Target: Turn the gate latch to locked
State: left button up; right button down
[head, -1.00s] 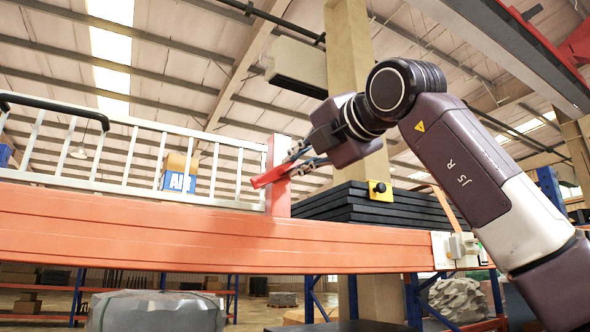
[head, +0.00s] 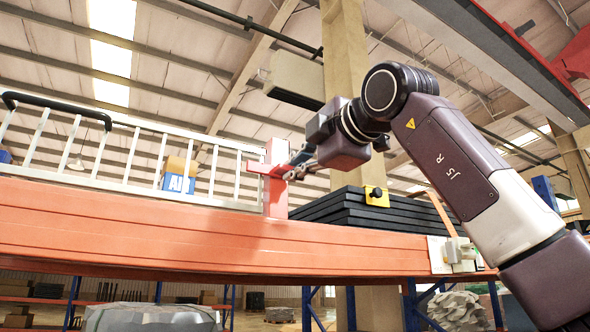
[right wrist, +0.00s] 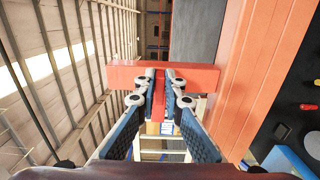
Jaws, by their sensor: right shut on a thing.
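The gate (head: 145,125) is a white barred panel with a black handrail at its upper left, standing above the orange beam. A red post (head: 277,195) stands at its right end. The red latch lever (head: 257,168) crosses the post's upper part, about level in the head view. My right gripper (head: 293,168) comes from the right and is shut on the lever. In the right wrist view the fingers (right wrist: 159,90) pinch the red lever (right wrist: 158,102) beside the post (right wrist: 122,77); the fingers hide part of it. My left gripper is not in view.
The long orange beam (head: 150,228) runs across the front below the gate. A stack of dark panels (head: 350,215) with a yellow block (head: 376,196) lies right of the post. A beige column (head: 345,80) rises behind my wrist. A blue-and-cardboard box (head: 178,175) shows behind the gate.

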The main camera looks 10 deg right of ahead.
dwell(0.3)
jog(key=c, duration=2)
grip_release()
jog(key=shift+d, duration=0.1)
jog(key=shift+c, duration=0.2)
jog(key=v, duration=1.2)
